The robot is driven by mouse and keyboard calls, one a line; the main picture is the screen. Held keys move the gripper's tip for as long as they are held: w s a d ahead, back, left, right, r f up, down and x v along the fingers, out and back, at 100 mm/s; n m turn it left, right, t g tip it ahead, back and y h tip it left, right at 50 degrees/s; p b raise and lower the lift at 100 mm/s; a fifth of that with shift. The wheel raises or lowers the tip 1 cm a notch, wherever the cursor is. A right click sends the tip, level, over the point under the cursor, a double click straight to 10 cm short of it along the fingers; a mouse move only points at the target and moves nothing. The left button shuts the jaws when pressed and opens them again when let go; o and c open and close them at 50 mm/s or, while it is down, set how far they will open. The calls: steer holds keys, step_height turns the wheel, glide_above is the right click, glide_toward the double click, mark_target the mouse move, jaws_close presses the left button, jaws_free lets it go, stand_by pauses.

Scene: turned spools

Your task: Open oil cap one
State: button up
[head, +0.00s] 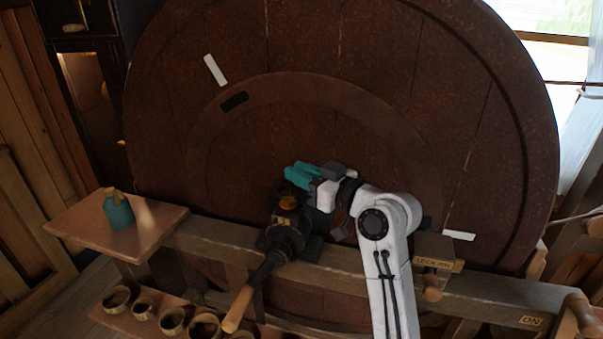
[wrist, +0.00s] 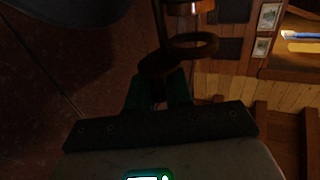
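My gripper (head: 300,174), with teal fingers, is just above a black bearing block (head: 286,232) on the beam in front of the big wheel. An amber-brown round part (head: 289,201), perhaps the oil cup, shows just below the fingers. In the wrist view, the two teal fingers (wrist: 159,90) have a dark gap between them. A dark brown disc (wrist: 157,64), perhaps the oil cap, lies at their tips and hides them. A brown ring (wrist: 195,44) is right beside the disc. I cannot tell whether the fingers touch or grip the disc.
A large dark red-brown wheel (head: 330,60) stands close behind my gripper. A teal oil can (head: 118,210) stands on a wooden shelf (head: 75,228) at left. Several turned cups (head: 172,320) line a lower shelf. A wooden-handled lever (head: 240,307) sticks out from the block.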

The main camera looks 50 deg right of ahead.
steer(key=o, duration=0.4)
steer(key=shift+s, duration=0.1)
steer(key=shift+s+f, duration=0.1)
steer(key=shift+s, duration=0.15)
steer(key=s, duration=0.3)
steer(key=s+p, duration=0.1)
steer(key=s, duration=0.2)
steer(key=s+p, duration=0.1)
steer(key=s, duration=0.3)
steer(key=shift+a, duration=0.4)
